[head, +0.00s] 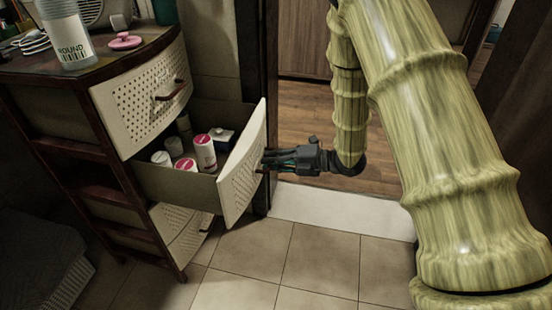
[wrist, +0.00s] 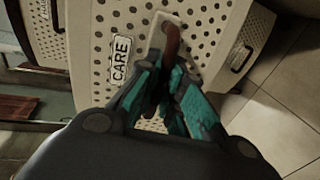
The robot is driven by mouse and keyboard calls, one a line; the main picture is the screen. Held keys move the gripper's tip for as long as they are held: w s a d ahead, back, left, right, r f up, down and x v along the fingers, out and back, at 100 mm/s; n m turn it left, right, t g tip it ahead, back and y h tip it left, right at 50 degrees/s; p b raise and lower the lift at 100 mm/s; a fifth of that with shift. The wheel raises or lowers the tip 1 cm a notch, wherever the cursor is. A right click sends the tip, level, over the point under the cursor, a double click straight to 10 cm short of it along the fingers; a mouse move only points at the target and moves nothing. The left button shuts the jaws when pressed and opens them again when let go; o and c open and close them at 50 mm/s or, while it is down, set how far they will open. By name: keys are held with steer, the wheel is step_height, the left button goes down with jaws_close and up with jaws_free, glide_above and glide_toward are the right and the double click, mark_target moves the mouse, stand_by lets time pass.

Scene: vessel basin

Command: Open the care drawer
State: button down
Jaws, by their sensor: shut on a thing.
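The care drawer (head: 240,172) is the middle drawer of a dark wooden cabinet. It stands pulled well out, and several bottles and jars (head: 205,152) show inside. In the wrist view its pale perforated front (wrist: 95,60) bears a CARE label (wrist: 122,57) and a reddish-brown handle (wrist: 171,42). My gripper (head: 268,160) is at the outer face of this front. In the wrist view its teal fingers (wrist: 163,85) are shut on the handle, and they hide its lower part.
The drawer above (head: 145,95) is shut, and a lower drawer (head: 185,240) shows below. A bottle (head: 68,35) and a pink-lidded item (head: 125,41) stand on the cabinet top. A door frame stands behind the open drawer. Tiled floor (head: 320,258) in front is clear.

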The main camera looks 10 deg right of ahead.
steer(key=shift+s+f, duration=0.15)
steer(key=shift+s, duration=0.05)
steer(key=c, duration=1.5)
jaws_free()
steer(key=shift+w, duration=0.1)
steer(key=shift+d, duration=0.2)
steer(key=v, duration=1.1)
steer(key=shift+s+d, duration=0.25)
steer(key=shift+d, duration=0.05)
